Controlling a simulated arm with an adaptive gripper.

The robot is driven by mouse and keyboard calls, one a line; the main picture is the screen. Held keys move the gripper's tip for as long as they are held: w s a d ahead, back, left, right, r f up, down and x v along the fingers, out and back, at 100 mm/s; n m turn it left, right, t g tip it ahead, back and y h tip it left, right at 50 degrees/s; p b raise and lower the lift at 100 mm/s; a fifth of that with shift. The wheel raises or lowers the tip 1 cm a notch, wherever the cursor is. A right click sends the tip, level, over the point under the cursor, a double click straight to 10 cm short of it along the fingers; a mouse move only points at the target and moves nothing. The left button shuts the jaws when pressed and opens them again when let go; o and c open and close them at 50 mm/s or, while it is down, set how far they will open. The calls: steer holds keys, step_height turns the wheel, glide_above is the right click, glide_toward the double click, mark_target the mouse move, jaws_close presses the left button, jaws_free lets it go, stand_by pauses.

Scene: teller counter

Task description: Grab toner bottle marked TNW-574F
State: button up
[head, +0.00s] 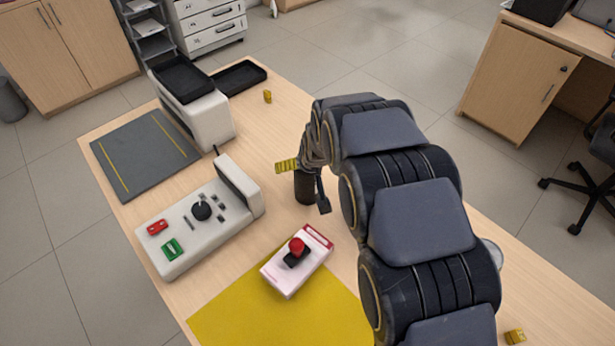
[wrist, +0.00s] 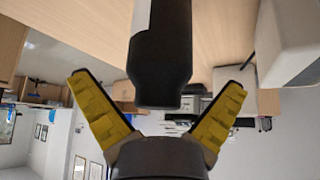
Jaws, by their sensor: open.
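A dark bottle (head: 304,188) stands upright on the wooden counter, partly hidden by my gripper. In the wrist view the black bottle (wrist: 162,62) appears upside down, with a strip of white label at the top edge. No marking can be read, so I cannot tell whether it is TNW-574F. My gripper (head: 305,181) is open at the bottle. Its yellow-padded fingers (wrist: 158,82) are spread on either side of it, with gaps on both sides.
A white control box (head: 190,240) with a joystick stands left of the bottle. A pink-white box (head: 282,279) with a red-knobbed item on it lies in front, partly on a yellow mat (head: 230,322). A white machine (head: 213,115) and black tray (head: 240,77) are behind.

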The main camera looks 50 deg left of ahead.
steer(key=shift+x, duration=1.05)
steer(key=shift+r, duration=0.1)
steer(key=c, duration=1.1)
steer(key=shift+r, duration=0.1)
steer(key=shift+c, duration=0.2)
